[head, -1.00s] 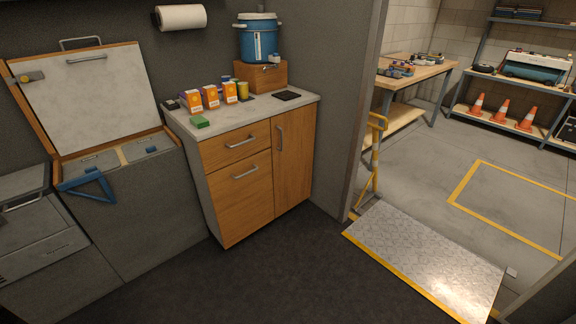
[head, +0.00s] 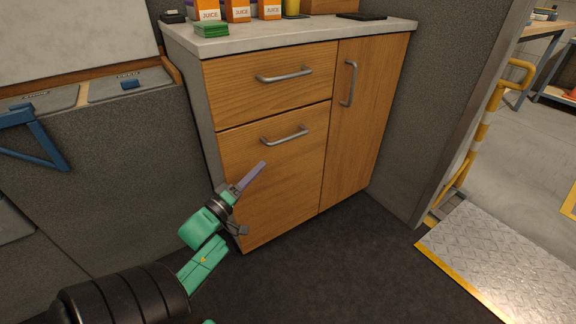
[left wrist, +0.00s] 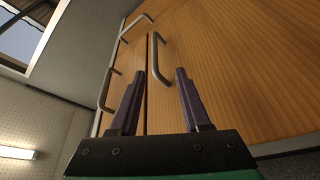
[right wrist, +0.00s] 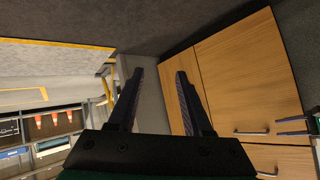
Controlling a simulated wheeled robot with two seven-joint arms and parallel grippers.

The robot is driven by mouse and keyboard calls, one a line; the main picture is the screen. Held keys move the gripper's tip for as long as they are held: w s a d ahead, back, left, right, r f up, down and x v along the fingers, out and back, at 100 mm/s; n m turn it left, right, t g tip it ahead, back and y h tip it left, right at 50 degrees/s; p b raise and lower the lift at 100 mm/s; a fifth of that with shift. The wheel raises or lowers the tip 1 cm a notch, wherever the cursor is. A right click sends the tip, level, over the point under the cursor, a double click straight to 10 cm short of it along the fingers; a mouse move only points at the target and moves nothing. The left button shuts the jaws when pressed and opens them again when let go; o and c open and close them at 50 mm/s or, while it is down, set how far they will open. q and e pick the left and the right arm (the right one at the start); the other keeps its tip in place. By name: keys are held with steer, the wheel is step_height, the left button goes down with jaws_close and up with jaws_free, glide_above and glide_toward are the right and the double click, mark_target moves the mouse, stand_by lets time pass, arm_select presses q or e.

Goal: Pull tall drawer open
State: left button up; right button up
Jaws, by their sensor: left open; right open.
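The tall drawer (head: 265,185) is the lower wooden front on the cabinet's left side. It is shut. Its grey bar handle (head: 285,136) runs across near the top. My left gripper (head: 261,167) is in front of this drawer, a little below the handle in the head view. In the left wrist view its two purple fingers (left wrist: 155,75) are apart and empty, with the handle (left wrist: 158,60) ahead between the tips, apparently not touched. My right gripper shows only in the right wrist view (right wrist: 160,75), open and empty, with the cabinet (right wrist: 240,65) beyond it.
A shallower drawer (head: 270,85) sits above, and a door (head: 365,120) with an upright handle is to the right; both are shut. Juice cartons (head: 238,12) and a green block (head: 211,30) stand on the counter (head: 290,36). The dark floor before the cabinet is clear.

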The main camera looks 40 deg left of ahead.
arm_select(q)
steer(key=b, duration=0.2)
glide_toward(288, 139)
steer(key=w, duration=0.5)
steer(key=w+r+b, duration=0.1)
steer(key=w, duration=0.1)
steer(key=w+a, duration=0.1)
steer(key=w, duration=0.1)
steer(key=shift+w+r+b, duration=0.15)
steer(key=shift+w+b, duration=0.15)
steer(key=shift+b, duration=0.1)
steer(key=shift+w+r, duration=0.15)
steer(key=shift+w, duration=0.25)
arm_select(e)
steer(key=a+f+t, duration=0.2)
steer(key=f, duration=0.1)
steer(key=shift+f+m+t+y, duration=0.25)
steer(key=shift+m+t+y, duration=0.05)
steer(key=shift+m+y, duration=0.1)
arm_select(q)
jaws_close()
